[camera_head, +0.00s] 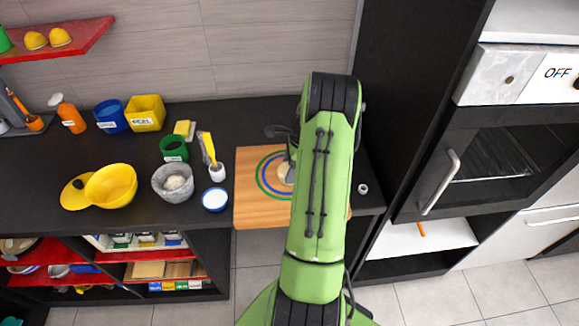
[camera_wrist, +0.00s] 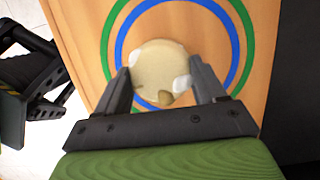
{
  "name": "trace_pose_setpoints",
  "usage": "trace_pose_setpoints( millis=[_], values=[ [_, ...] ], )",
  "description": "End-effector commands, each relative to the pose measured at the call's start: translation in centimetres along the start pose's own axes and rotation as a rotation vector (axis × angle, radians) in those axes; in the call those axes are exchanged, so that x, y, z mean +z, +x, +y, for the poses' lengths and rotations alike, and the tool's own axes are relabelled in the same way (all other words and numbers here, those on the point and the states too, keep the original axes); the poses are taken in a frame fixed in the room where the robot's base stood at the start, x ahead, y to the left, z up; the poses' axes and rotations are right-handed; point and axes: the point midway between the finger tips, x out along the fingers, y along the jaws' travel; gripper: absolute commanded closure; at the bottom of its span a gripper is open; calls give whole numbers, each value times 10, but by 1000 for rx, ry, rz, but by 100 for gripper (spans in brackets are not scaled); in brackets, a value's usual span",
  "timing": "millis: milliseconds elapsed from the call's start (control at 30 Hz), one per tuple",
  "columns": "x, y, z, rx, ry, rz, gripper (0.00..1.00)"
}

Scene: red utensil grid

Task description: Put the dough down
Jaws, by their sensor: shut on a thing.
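The dough (camera_wrist: 160,68) is a pale, round, flattened piece between my gripper's fingers in the wrist view. My gripper (camera_wrist: 160,85) is shut on it, with one dark finger at each side. The dough is over the middle of the green and blue rings on the wooden board (camera_wrist: 75,22). I cannot tell whether it touches the board. In the head view the dough (camera_head: 286,174) shows partly beside my green arm, over the rings of the board (camera_head: 262,215). My arm hides the right part of the board.
Left of the board are a white-and-blue dish (camera_head: 214,199), a grey bowl (camera_head: 172,184), a brush in a white holder (camera_head: 216,172) and a yellow bowl (camera_head: 111,185). A dark cabinet with an oven (camera_head: 510,165) stands at the right. A small white object (camera_head: 363,188) lies right of my arm.

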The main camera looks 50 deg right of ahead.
Motion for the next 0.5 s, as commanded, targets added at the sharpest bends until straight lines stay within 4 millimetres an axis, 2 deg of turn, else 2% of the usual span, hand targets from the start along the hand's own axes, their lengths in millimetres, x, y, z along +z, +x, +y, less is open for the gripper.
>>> trace_pose_setpoints(
  millis=[267, 300, 433, 500],
  values=[
    [0, 2, -1, -2, -1, 0, 67],
    [0, 2, 0, -2, -1, 0, 26],
    [0, 1, 0, -2, -1, 0, 6],
    [0, 1, 0, -2, -1, 0, 5]
  ],
)
